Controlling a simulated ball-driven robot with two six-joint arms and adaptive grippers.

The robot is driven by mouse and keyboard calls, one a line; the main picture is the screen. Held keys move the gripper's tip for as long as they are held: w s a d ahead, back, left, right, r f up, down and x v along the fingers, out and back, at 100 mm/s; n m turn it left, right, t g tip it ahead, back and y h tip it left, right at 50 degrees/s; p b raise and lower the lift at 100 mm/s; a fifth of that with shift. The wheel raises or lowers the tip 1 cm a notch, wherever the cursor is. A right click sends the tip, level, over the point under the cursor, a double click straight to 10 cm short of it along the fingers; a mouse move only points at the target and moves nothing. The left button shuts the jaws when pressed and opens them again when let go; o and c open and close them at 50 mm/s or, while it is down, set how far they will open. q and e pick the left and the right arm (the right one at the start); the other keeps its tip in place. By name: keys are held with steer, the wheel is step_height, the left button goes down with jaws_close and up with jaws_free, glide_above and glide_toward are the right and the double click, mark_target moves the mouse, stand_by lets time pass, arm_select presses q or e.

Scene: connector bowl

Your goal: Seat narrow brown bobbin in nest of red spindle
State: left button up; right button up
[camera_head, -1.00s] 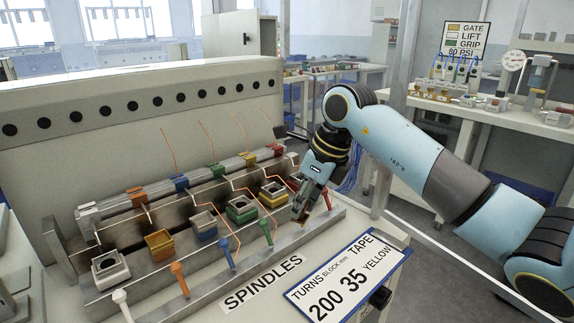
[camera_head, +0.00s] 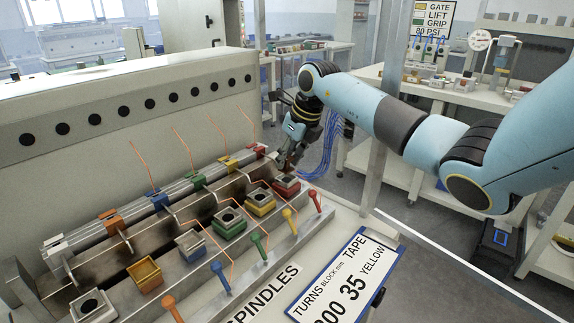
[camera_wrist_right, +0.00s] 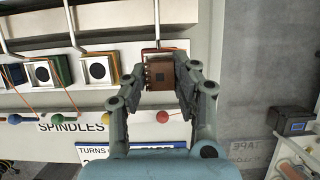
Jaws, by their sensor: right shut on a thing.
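The red spindle is at the right end of the row. Its red nest block (camera_head: 286,187) has a dark opening on top, and its red-knobbed lever (camera_head: 314,198) stands in front. My right gripper (camera_head: 287,168) is just behind and above the red nest, pointing down. I cannot tell the gap between bobbin and nest. My left gripper is not in view.
Spindles with yellow (camera_head: 260,201), green (camera_head: 229,221), blue (camera_head: 190,244) and orange (camera_head: 145,274) nests stand to the left, each with a coloured lever. Thin orange wires stretch around them. A sign board (camera_head: 343,275) is in front.

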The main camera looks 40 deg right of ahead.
mark_target(291, 160)
step_height(291, 160, down, 3)
steer(key=shift+r, duration=0.2)
steer(key=shift+f, duration=0.2)
steer(key=o, duration=0.9)
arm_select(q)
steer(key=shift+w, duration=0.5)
arm_select(e)
steer(key=shift+o, duration=0.2)
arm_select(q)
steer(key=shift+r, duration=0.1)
arm_select(e)
steer(key=shift+r, duration=0.15)
steer(key=shift+s+r+p, duration=0.1)
steer(key=shift+r+p, duration=0.2)
arm_select(q)
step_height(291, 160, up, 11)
steer(key=p, duration=1)
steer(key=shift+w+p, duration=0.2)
steer(key=shift+p, duration=0.1)
arm_select(e)
steer(key=v, duration=1.1)
steer(key=shift+r, duration=0.25)
steer(key=shift+s+f, duration=0.1)
steer(key=shift+s, duration=0.1)
